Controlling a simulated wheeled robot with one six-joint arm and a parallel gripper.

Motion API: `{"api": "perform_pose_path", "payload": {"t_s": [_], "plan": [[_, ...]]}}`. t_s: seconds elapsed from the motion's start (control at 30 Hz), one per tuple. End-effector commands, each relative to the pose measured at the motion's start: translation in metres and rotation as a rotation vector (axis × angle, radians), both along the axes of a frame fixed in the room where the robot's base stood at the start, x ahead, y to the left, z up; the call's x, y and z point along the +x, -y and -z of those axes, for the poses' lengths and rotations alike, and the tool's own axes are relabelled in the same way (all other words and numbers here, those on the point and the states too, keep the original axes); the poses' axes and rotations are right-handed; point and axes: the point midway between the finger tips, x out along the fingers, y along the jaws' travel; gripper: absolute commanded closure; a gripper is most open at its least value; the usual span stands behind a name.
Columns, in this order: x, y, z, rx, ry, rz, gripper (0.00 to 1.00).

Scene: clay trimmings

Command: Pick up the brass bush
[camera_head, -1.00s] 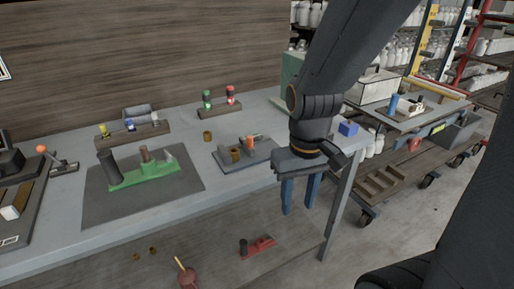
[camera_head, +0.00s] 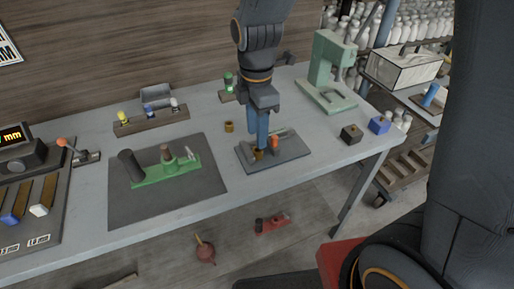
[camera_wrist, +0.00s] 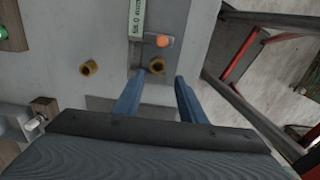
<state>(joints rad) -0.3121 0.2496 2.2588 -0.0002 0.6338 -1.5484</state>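Two brass-coloured bushes show. One stands alone on the grey table (camera_head: 229,127), with its open hole visible in the wrist view (camera_wrist: 88,68). The other brass bush (camera_head: 258,155) sits on the dark fixture plate (camera_head: 285,156), beside an orange-tipped part (camera_head: 275,142). My gripper (camera_head: 260,145) points down over this plate with its blue fingers apart. In the wrist view the bush on the plate (camera_wrist: 156,66) appears just beyond the gap between my fingertips (camera_wrist: 160,78), nearer the left one. I see nothing held. Contact with the bush cannot be told.
A green fixture (camera_head: 165,170) on a dark mat (camera_head: 205,187) stands to the left. A green press (camera_head: 327,75) stands behind right, with a black block (camera_head: 351,134) and a blue block (camera_head: 380,125) near the right edge. Small racks line the back.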

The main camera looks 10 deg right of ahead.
Motion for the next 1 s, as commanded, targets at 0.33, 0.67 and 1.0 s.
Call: {"api": "perform_pose_path", "payload": {"t_s": [0.33,0.67,1.0], "plan": [[0.000,0.003,0.032,-0.001,-0.004,0.004,0.63],[0.001,0.004,0.061,0.000,0.000,0.004,0.63],[0.002,0.004,0.061,0.000,0.001,0.004,0.81]]}}
